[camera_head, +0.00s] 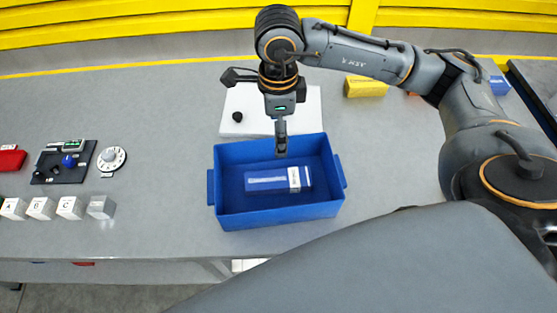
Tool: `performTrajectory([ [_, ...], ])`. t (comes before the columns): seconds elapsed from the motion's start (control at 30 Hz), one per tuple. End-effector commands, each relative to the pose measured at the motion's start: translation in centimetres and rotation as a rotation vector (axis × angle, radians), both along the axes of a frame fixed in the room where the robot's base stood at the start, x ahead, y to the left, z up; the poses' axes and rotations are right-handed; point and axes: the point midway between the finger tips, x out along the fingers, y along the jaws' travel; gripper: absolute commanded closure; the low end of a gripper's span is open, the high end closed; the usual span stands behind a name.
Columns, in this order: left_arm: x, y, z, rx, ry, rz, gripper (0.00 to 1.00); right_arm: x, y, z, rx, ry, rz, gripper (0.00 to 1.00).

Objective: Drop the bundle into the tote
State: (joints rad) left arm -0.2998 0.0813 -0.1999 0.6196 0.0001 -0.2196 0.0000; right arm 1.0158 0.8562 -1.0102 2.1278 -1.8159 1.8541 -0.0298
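The blue tote (276,217) stands on the grey table in the middle of the view. The bundle (265,182), a blue block with a white band near its right end, lies flat inside the tote. My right gripper (281,150) points down over the tote's back part, its fingertips showing just above the bundle with a small gap in the picture. Its fingers are seen as one narrow shape, so I cannot tell whether they are open or shut. Nothing shows held in them. My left gripper is not in view.
A white board (242,110) with a black knob lies behind the tote. Lettered blocks (70,207), a dial (111,159) and a black control panel (64,162) are at the left. A yellow box (366,87) stands at the back right.

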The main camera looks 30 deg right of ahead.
Motion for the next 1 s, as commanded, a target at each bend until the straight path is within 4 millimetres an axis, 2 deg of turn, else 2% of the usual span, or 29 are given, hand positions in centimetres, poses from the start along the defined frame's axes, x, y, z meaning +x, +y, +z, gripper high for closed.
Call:
performTrajectory([
  [0.1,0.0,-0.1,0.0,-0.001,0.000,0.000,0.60,0.1,0.0,2.6,0.000,-0.004,0.001,0.18],
  [0.33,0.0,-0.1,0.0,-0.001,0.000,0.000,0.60,0.0,0.0,5.4,0.000,-0.001,0.001,0.18],
  [1.0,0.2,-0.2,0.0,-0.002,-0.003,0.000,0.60,0.0,0.0,5.9,-0.001,0.001,0.001,0.18],
])
